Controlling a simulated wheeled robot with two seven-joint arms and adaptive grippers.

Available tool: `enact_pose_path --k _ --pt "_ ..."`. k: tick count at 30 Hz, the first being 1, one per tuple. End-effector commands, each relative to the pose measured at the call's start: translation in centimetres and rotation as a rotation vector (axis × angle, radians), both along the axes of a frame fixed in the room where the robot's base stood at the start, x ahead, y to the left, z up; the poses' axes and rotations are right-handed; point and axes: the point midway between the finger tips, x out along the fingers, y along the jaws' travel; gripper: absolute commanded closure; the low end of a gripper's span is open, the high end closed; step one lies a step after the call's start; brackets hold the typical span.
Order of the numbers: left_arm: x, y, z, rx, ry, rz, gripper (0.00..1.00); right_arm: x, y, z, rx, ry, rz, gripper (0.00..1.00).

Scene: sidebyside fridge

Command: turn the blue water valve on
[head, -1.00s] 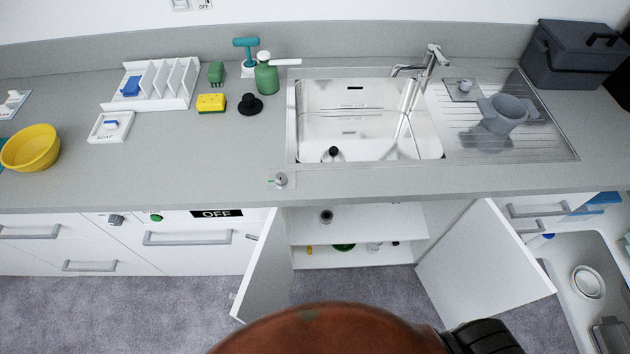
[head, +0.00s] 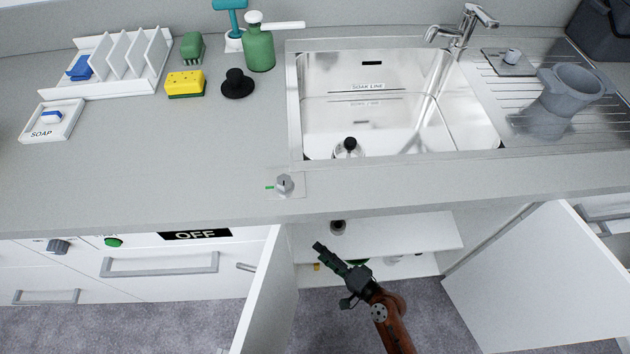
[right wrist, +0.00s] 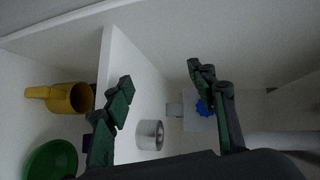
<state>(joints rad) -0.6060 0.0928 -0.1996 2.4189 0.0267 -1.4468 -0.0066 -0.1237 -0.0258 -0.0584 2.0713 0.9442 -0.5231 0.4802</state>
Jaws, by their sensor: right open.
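The blue valve (right wrist: 203,108) shows in the right wrist view as a small blue knob against a pale plate on the back wall of the cabinet under the sink. It is partly covered by the right-hand finger of my right gripper (right wrist: 160,88). The gripper is open, with nothing between its fingers, and appears apart from the knob. In the head view, my right gripper (head: 335,275) is at the opening of the cabinet, between its open doors. The valve does not show there. My left gripper is in neither view.
Open cabinet doors stand left (head: 262,290) and right (head: 545,280) of my arm. Inside are a white partition (right wrist: 128,68), a yellow mug (right wrist: 70,97), a green bowl (right wrist: 52,160) and a metal cylinder (right wrist: 149,135). The counter edge (head: 390,205) overhangs the opening.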

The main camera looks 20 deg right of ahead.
Motion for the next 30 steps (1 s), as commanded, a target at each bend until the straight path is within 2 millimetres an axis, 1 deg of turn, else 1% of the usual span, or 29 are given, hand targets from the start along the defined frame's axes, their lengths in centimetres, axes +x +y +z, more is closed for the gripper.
enact_pose_path --k 1,4,8,9,12,15,18,21,23,26,30 --pt "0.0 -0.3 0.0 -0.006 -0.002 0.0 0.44 1.7 0.1 1.2 0.083 -0.027 -0.042 0.48" --pt "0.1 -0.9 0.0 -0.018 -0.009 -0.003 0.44 4.8 -0.2 3.5 0.278 -0.072 -0.145 0.48" --pt "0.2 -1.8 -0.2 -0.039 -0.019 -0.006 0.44 9.2 -1.5 5.9 0.591 -0.114 -0.31 0.48" --pt "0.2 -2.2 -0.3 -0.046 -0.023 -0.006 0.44 10.4 -2.1 6.4 0.7 -0.121 -0.366 0.48" --pt "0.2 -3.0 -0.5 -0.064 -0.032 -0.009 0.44 13.2 -3.4 6.8 0.966 -0.125 -0.509 0.48" --pt "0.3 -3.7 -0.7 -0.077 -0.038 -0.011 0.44 14.9 -4.4 6.1 1.172 -0.11 -0.628 0.48" --pt "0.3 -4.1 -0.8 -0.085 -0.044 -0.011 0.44 15.7 -4.8 5.3 1.297 -0.093 -0.706 0.48" --pt "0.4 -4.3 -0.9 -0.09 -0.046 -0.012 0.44 16.1 -5.0 4.9 1.36 -0.084 -0.747 0.48" --pt "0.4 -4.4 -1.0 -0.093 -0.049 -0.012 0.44 16.5 -5.1 4.7 1.376 -0.081 -0.757 0.48" --pt "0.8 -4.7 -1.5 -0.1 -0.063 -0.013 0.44 17.5 -5.3 4.6 1.382 -0.08 -0.76 0.48" --pt "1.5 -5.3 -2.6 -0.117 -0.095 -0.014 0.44 19.6 -6.0 4.4 1.378 -0.08 -0.76 0.48"
